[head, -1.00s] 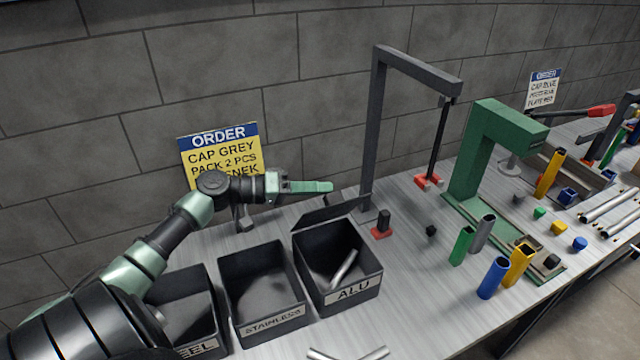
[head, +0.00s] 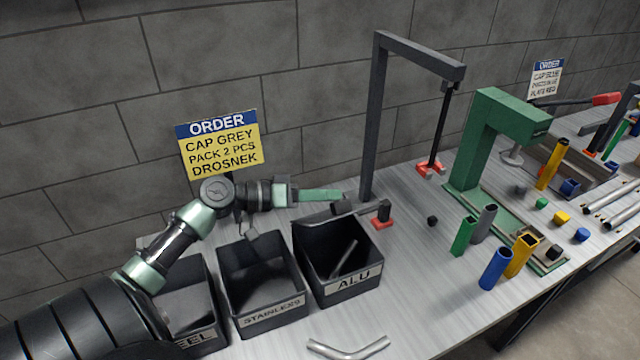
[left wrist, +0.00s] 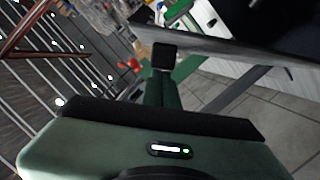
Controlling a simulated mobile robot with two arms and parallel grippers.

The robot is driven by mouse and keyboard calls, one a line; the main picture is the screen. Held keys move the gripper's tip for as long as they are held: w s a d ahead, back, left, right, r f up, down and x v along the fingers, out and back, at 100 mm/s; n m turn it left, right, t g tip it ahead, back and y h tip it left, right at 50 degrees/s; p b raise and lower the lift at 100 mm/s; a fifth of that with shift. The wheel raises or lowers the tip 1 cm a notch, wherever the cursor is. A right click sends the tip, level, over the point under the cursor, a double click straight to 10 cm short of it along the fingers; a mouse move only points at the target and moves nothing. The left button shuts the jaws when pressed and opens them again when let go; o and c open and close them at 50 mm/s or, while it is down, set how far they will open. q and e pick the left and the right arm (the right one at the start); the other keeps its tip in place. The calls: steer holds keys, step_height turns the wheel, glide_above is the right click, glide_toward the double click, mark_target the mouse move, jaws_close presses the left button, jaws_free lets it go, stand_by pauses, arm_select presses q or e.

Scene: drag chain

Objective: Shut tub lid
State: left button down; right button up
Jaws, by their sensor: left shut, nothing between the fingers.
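The ALU tub (head: 352,286) is a dark open-topped bin at the right end of a row of three, with a bent metal tube (head: 345,259) inside. Its dark lid (head: 318,216) stands raised along the back edge, seen almost edge-on; the tub's inside still shows. My left gripper (head: 343,205) is shut and empty, pointing right, just behind and above the lid. I cannot tell whether it touches the lid. In the left wrist view the shut green fingers (left wrist: 163,75) end in a dark tip beside a dark panel. My right gripper is not in view.
The STAINLESS bin (head: 262,318) and another bin (head: 195,338) stand to the left. A grey post frame (head: 370,120) with a red-based dark block (head: 382,215) stands close right of the gripper. A bent tube (head: 348,350) lies in front. A green press (head: 480,150) stands further right.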

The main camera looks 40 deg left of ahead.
arm_select(q)
steer(key=s+d+f+m+y+b, duration=0.1)
steer(key=s+d+f+m+b, duration=0.2)
steer(key=f+b, duration=0.7)
steer(key=d+m, duration=0.2)
steer(key=d, duration=0.2)
steer(key=shift+s+f+m+y, duration=0.25)
steer(key=shift+s+m+y, duration=0.05)
steer(key=shift+s+y, duration=0.1)
steer(key=shift+f, duration=0.15)
steer(key=s+a+r, duration=0.4)
steer(key=s+r, duration=0.3)
steer(key=s, duration=0.1)
steer(key=shift+s+a, duration=0.2)
steer(key=shift+a, duration=0.05)
